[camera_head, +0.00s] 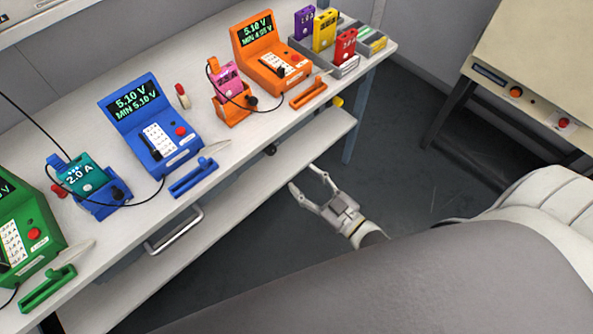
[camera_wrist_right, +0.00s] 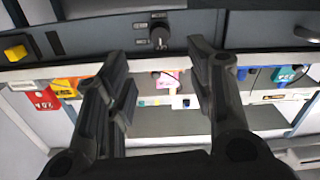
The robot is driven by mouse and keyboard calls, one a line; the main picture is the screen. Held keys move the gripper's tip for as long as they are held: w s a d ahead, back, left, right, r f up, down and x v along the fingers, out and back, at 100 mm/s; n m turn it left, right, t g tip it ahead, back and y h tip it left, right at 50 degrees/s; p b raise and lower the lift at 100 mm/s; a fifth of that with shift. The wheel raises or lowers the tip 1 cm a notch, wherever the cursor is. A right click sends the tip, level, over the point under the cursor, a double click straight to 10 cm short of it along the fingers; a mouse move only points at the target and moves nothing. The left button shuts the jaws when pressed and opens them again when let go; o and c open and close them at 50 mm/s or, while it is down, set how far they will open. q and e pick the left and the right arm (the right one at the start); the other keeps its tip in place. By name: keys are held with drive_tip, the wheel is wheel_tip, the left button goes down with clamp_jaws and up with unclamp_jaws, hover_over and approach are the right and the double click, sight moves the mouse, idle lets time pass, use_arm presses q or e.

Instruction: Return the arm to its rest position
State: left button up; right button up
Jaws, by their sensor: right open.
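My right gripper (camera_head: 314,188) is open and empty. In the head view it hangs over the dark floor, in front of the bench's lower shelf and apart from the bench. In the right wrist view its two dark fingers (camera_wrist_right: 160,70) are spread apart with nothing between them, and the bench front shows behind them. My right arm reaches in from the lower right in the head view. My left gripper does not show.
The bench (camera_head: 235,127) carries a blue tester (camera_head: 158,138), an orange tester (camera_head: 272,60), a green tester (camera_head: 25,235) and a tray of pouch cells (camera_head: 350,66). A drawer handle (camera_head: 175,232) juts out. A beige cabinet (camera_head: 535,55) stands right; open floor lies between.

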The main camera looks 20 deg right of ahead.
drive_tip(key=shift+s+d, duration=0.1)
drive_tip(key=shift+s, duration=0.1)
idle(0.4)
drive_tip(key=s+d+f+m+g+h, duration=0.1)
drive_tip(key=s+d+f+g+h, duration=0.2)
drive_tip(key=f, duration=0.9)
drive_tip(key=s+f+m+g+h, duration=0.2)
drive_tip(key=s+f+g, duration=0.3)
drive_tip(key=f, duration=0.7)
drive_tip(key=s+f+g, duration=0.2)
drive_tip(key=s+f, duration=0.3)
drive_tip(key=s, duration=0.3)
drive_tip(key=s+d+f+g, duration=0.1)
drive_tip(key=s+f+g, duration=0.2)
drive_tip(key=s, duration=0.5)
drive_tip(key=s+f+g+h, duration=0.1)
drive_tip(key=s+f+g, duration=0.2)
drive_tip(key=s+f, duration=0.3)
drive_tip(key=shift+s+d+f, duration=0.25)
drive_tip(key=shift+s+f, duration=0.05)
drive_tip(key=shift+s, duration=0.65)
